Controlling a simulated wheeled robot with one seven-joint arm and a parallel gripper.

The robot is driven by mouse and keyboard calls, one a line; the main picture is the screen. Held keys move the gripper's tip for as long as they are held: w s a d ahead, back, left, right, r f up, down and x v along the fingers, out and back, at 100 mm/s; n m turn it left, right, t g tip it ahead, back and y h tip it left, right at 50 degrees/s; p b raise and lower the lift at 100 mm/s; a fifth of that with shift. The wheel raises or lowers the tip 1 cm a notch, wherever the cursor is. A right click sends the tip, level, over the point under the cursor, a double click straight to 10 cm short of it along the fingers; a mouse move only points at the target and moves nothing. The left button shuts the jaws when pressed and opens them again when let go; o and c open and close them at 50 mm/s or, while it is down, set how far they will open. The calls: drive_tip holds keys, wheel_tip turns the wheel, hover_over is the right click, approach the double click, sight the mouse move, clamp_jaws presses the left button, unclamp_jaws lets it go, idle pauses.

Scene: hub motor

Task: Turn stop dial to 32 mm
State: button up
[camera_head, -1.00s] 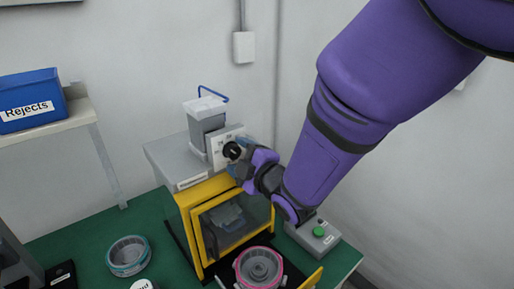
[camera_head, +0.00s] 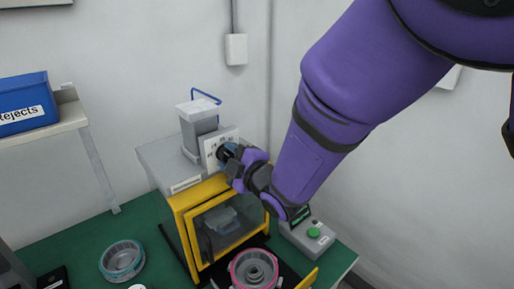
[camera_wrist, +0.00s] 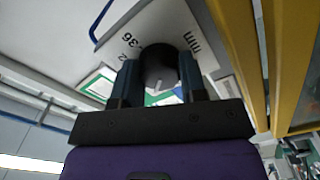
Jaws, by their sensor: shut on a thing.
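The stop dial is a black round knob (camera_wrist: 160,66) on a white plate (camera_wrist: 122,57) marked with "36" and "mm" in the wrist view. In the head view the plate (camera_head: 211,154) stands on the front of the grey unit above the yellow-framed box. My gripper (camera_wrist: 161,80) is shut on the knob, one finger on each side. In the head view my gripper (camera_head: 229,155) comes to the knob from the right and hides most of it. A pale line shows on the knob's near side. Part of the scale is covered by the fingers.
Below the dial is a yellow-framed box (camera_head: 190,200) with a clear door. A pink-rimmed part (camera_head: 254,268) lies in front of it. A teal-rimmed part (camera_head: 122,260) sits on the green table at left. A control box with a green button (camera_head: 314,232) stands right.

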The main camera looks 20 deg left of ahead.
drive_tip(key=m, duration=0.3)
drive_tip(key=shift+d, duration=0.1)
drive_tip(key=m, duration=0.4)
drive_tip(key=shift+m, duration=0.4)
drive_tip(key=m, duration=0.3)
drive_tip(key=shift+m, duration=2.3)
drive_tip(key=shift+s, duration=0.1)
drive_tip(key=shift+f, duration=0.1)
drive_tip(key=o, duration=0.9)
drive_tip(key=shift+o, duration=0.2)
